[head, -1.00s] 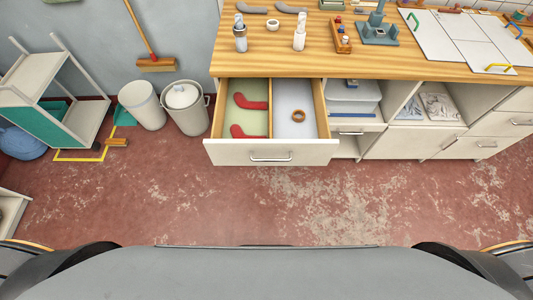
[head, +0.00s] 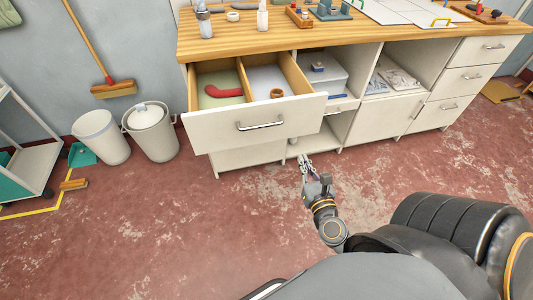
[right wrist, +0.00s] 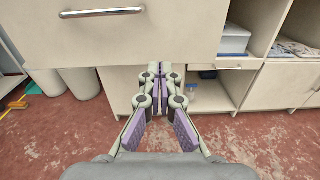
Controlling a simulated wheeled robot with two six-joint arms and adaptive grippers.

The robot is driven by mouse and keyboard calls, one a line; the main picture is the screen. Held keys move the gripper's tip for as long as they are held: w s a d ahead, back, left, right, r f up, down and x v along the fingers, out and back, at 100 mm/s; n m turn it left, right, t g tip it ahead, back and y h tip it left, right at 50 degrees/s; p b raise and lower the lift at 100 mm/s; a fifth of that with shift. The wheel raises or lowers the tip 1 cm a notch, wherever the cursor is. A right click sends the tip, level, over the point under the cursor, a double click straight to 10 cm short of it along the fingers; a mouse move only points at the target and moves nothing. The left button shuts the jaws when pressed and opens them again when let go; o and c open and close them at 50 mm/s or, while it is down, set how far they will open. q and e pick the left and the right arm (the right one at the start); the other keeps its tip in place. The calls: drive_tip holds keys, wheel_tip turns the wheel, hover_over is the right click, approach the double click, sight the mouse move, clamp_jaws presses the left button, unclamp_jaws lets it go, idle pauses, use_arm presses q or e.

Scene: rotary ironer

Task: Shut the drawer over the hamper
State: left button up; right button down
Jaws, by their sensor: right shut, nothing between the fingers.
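The drawer (head: 215,128) is pulled open under the left part of the wooden counter, above a pale lower front (head: 245,158) that I take to be the hamper's. Its front has a horizontal metal handle (head: 260,125). A red curved piece (head: 222,92) and a brown ring (head: 277,93) lie in its two compartments. In the right wrist view the drawer front (right wrist: 190,35) and handle (right wrist: 101,12) fill the top left. My right gripper (head: 305,160) is shut and empty, below and right of the handle, apart from it in the head view. My left gripper is not in view.
The wooden counter (head: 290,37) carries bottles and tools. Open shelves with a lidded box (head: 322,75) stand right of the drawer. Two bins (head: 101,137) (head: 150,132) stand left of the cabinet. The red floor before the drawer is clear.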

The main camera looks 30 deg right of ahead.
drive_tip(key=r, duration=0.2)
drive_tip(key=p, duration=0.3)
approach(286, 122)
drive_tip(key=shift+n+t, duration=0.3)
drive_tip(key=x, duration=0.5)
drive_tip(key=shift+w, duration=0.25)
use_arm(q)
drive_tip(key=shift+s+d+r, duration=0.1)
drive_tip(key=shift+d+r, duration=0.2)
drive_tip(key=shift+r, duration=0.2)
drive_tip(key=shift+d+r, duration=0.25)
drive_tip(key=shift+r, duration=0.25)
use_arm(e)
drive_tip(key=shift+w+d+f, duration=0.15)
drive_tip(key=shift+w+d, duration=0.1)
drive_tip(key=shift+w, duration=0.4)
